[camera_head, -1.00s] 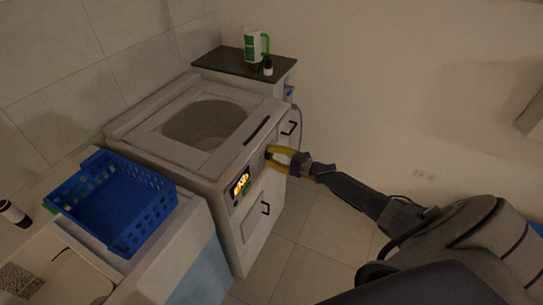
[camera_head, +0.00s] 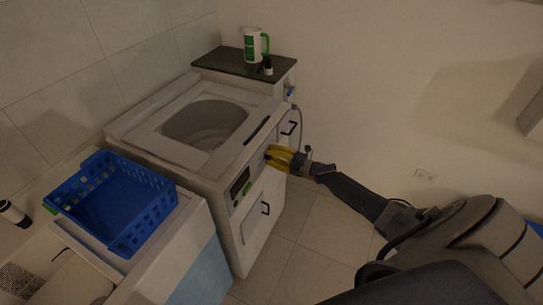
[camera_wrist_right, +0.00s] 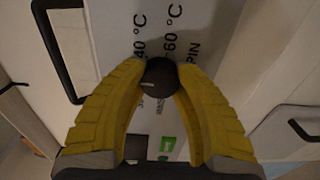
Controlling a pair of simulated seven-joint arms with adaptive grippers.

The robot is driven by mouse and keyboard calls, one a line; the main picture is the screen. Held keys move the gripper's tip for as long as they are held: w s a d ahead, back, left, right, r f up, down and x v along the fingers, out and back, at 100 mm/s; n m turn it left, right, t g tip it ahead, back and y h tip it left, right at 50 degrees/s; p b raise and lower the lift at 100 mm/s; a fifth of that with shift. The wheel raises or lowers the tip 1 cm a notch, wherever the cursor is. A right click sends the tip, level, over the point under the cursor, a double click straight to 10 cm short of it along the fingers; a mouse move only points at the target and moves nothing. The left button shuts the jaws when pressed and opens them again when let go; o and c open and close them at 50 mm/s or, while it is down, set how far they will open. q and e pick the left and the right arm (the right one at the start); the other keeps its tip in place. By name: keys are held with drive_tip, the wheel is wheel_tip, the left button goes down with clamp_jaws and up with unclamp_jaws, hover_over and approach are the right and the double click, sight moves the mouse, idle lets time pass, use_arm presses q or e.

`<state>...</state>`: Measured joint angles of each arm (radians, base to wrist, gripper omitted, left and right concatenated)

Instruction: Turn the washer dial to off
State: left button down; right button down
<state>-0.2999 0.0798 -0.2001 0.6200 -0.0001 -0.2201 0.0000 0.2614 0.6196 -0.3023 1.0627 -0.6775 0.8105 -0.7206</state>
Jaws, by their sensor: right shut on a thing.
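The washer (camera_head: 165,140) is a white top-loader with a round drum opening, in the middle left of the head view. Its front panel has a small display (camera_head: 240,182), which is dark. The dial (camera_wrist_right: 160,76) is a dark round knob with a light mark, seen in the right wrist view. My right gripper (camera_head: 270,154) is at the washer's front panel with yellow fingers. In the right wrist view the fingertips (camera_wrist_right: 160,74) are shut on the dial from both sides. Labels "40 °C", "60 °C" and "SPIN" show around it. My left gripper is not in view.
A blue basket (camera_head: 160,208) stands on the white unit left of the washer. A dark-topped cabinet (camera_head: 225,64) behind holds a white and green jug (camera_head: 252,45) and a small dark bottle (camera_head: 268,66). The floor (camera_head: 300,250) in front is clear.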

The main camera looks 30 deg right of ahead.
drive_tip(key=c, duration=0.8)
unclamp_jaws()
drive_tip(key=shift+c, duration=0.2)
drive_tip(key=shift+d, duration=0.1)
drive_tip(key=v, duration=1.2)
